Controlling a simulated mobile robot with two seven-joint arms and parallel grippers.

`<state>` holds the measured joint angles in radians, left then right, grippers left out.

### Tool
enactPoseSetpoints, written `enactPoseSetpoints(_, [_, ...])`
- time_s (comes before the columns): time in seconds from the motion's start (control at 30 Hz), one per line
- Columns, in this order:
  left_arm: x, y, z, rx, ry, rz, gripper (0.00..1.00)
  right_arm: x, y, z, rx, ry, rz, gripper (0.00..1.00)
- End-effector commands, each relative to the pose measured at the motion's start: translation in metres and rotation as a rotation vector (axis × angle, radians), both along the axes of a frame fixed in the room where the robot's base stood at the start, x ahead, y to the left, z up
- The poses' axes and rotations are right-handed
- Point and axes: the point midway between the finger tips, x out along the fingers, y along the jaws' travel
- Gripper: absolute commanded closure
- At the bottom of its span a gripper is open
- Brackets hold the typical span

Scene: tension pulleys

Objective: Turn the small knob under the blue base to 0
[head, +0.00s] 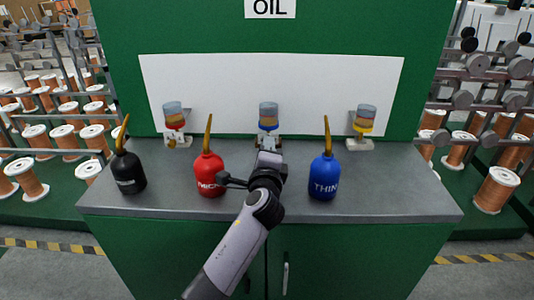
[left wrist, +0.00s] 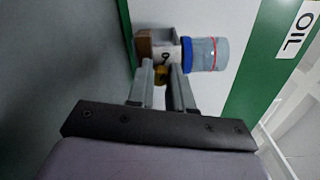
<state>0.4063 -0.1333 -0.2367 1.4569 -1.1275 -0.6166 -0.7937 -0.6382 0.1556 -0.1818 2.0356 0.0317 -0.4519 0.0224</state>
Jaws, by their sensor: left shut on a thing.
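The dispenser with the blue base (head: 268,127) is the middle one of three on the white panel, with a clear cup (head: 268,108) on top. In the left wrist view its blue base (left wrist: 187,54) and cup (left wrist: 209,54) lie sideways. The small yellowish knob (left wrist: 160,74) shows beside the white block under the blue base. My left gripper (left wrist: 161,80) reaches up to it and is shut on the knob, with a finger on each side. A dark mark on the white block is too small to read surely. In the head view my gripper (head: 268,150) hides the knob.
On the grey counter (head: 400,200) stand a black oil can (head: 128,172), a red one (head: 209,177) close left of my arm, and a blue one (head: 324,177) to its right. Dispensers with a red base (head: 174,124) and a yellow base (head: 364,127) flank the middle one.

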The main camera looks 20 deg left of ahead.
Motion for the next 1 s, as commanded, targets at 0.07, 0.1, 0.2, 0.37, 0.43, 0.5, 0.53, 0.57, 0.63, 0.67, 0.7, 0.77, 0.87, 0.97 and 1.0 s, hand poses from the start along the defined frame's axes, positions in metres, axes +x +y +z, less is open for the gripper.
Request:
enactPoseSetpoints(0.07, [-0.0004,-0.0009,-0.0021,-0.02,-0.002,-0.001,1.0,0.0009,0.0003,-0.0009,0.002,-0.003,0.0,0.57])
enactPoseSetpoints(0.1, [-0.0004,-0.0009,-0.002,-0.028,-0.004,-0.001,1.0,0.001,0.0004,-0.0012,0.003,-0.002,0.0,0.57])
enactPoseSetpoints(0.2, [-0.0004,-0.0009,-0.0017,-0.039,-0.008,-0.001,1.0,0.001,0.0006,-0.0017,0.003,-0.001,0.0,0.57])
enactPoseSetpoints(0.37, [-0.0004,-0.0008,-0.0014,-0.044,-0.009,-0.001,1.0,0.001,0.0007,-0.0018,0.004,-0.001,0.0,0.57])
enactPoseSetpoints(0.43, [-0.0004,-0.0008,-0.0014,-0.044,-0.009,-0.001,1.0,0.001,0.0008,-0.0018,0.004,-0.001,0.0,0.57])
enactPoseSetpoints(0.5, [-0.0004,-0.0008,-0.0014,-0.044,-0.009,-0.001,1.0,0.001,0.0009,-0.0018,0.005,-0.001,-0.001,0.57])
enactPoseSetpoints(0.53, [-0.0004,-0.0008,-0.0014,-0.044,-0.009,-0.001,1.0,0.001,0.0009,-0.0018,0.005,-0.001,-0.001,0.57])
enactPoseSetpoints(0.57, [-0.0004,-0.0008,-0.0014,-0.044,-0.009,-0.001,1.0,0.0011,0.001,-0.0018,0.005,-0.001,-0.001,0.57])
enactPoseSetpoints(0.63, [-0.0004,-0.0009,-0.0014,-0.043,-0.009,-0.001,0.73,0.0011,0.0013,-0.0018,0.006,-0.001,-0.002,0.57])
enactPoseSetpoints(0.67, [-0.0004,-0.0008,-0.0015,-0.043,-0.009,-0.001,0.64,0.0011,0.0015,-0.0018,0.007,0.0,-0.003,0.57])
enactPoseSetpoints(0.7, [-0.0004,-0.0008,-0.0014,-0.043,-0.009,-0.001,0.54,0.0011,0.0017,-0.0017,0.008,0.0,-0.003,0.57])
enactPoseSetpoints(0.77, [-0.0003,-0.0007,-0.0013,-0.042,-0.009,-0.001,0.54,0.0011,0.002,-0.0017,0.009,-0.001,-0.004,0.57])
enactPoseSetpoints(0.87, [-0.0002,-0.0005,-0.0009,-0.042,-0.01,-0.001,0.54,0.0012,0.0022,-0.0018,0.009,-0.001,-0.005,0.57])
enactPoseSetpoints(0.97, [-0.0001,-0.0003,-0.0006,-0.041,-0.01,-0.001,0.54,0.0011,0.0023,-0.0019,0.01,0.0,-0.006,0.57])
enactPoseSetpoints(1.0, [-0.0001,-0.0002,-0.0005,-0.041,-0.01,-0.001,0.54,0.0011,0.0023,-0.0019,0.01,0.0,-0.006,0.57])
